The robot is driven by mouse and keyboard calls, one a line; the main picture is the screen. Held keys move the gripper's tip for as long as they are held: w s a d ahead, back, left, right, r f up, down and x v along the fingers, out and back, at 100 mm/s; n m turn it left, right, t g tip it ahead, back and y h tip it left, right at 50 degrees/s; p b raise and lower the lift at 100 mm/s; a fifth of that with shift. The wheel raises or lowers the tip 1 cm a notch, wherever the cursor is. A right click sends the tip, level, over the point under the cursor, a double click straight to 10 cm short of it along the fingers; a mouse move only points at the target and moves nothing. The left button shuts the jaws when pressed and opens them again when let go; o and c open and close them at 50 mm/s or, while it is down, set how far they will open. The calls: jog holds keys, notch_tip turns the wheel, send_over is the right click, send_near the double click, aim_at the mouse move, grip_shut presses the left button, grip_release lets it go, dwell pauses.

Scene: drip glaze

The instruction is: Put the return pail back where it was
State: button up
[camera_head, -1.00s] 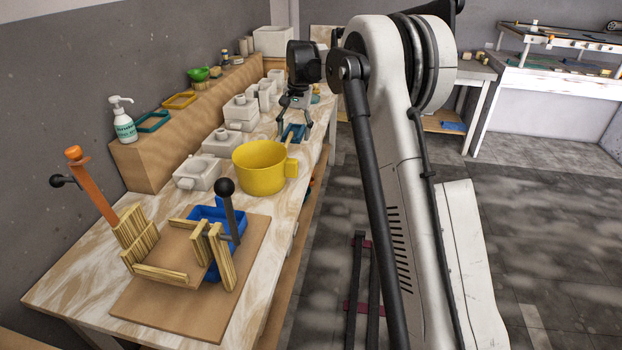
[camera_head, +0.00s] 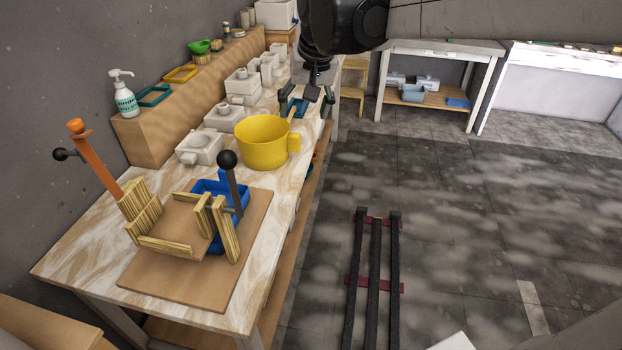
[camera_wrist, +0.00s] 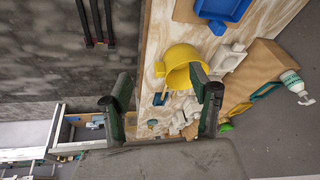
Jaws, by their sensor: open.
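The yellow pail (camera_head: 263,142) stands upright on the wooden workbench (camera_head: 92,262), with a block-shaped yellow lug on its right side. It also shows in the wrist view (camera_wrist: 178,66), between the spread fingers and farther off. My gripper (camera_head: 306,108) is open and empty, behind the pail toward the bench's far end, and appears apart from it. In the wrist view my gripper (camera_wrist: 160,97) has its two dark fingers wide apart. The pail's inside is seen only in part, and its contents cannot be told.
White moulds (camera_head: 202,148) stand left of and behind the pail. In front is a board (camera_head: 180,275) with a blue tray (camera_head: 236,190), wooden slats and a black-knobbed lever. A small blue item (camera_head: 298,106) lies near my gripper. A raised shelf (camera_head: 160,140) runs along the wall. Floor at right is mostly open.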

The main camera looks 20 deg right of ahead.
jog(key=s+a+f+n+t, duration=0.1)
jog(key=s+f, duration=0.3)
jog(key=s, duration=0.6)
jog(key=s+a+f+n+t, duration=0.1)
jog(key=s+f, duration=0.3)
jog(key=s, duration=0.7)
jog(key=shift+a+f+n+t, duration=0.3)
jog(key=shift+n+t, duration=0.1)
jog(key=shift+n, duration=0.1)
